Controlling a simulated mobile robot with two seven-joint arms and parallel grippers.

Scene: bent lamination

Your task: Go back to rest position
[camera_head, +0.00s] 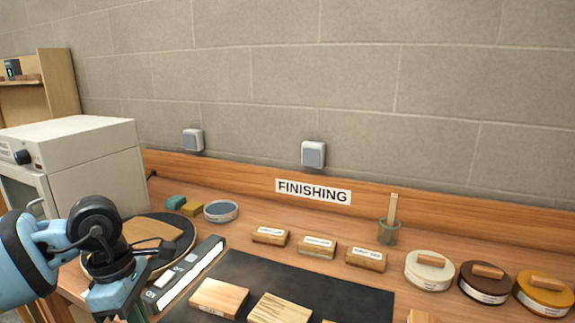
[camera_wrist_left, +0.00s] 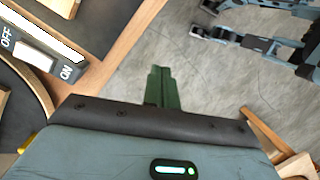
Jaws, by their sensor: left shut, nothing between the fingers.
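My left arm comes in from the left in the head view, its wrist bent downward over the front left of the bench. My left gripper (camera_wrist_left: 158,85) shows in the wrist view as two green fingers pressed together, with nothing between them. It points past the bench edge, with the grey floor behind it. In the head view, the fingers are mostly hidden behind the wrist and cut by the bottom edge.
Close to the left wrist are a round disc sander (camera_head: 183,226) and a switch bar (camera_head: 187,273), also in the wrist view (camera_wrist_left: 40,50). A white oven (camera_head: 95,155) stands left. A dark mat (camera_head: 310,283) holds wood blocks. Sanding blocks, a jar (camera_head: 389,232) and tins (camera_head: 430,271) line the back.

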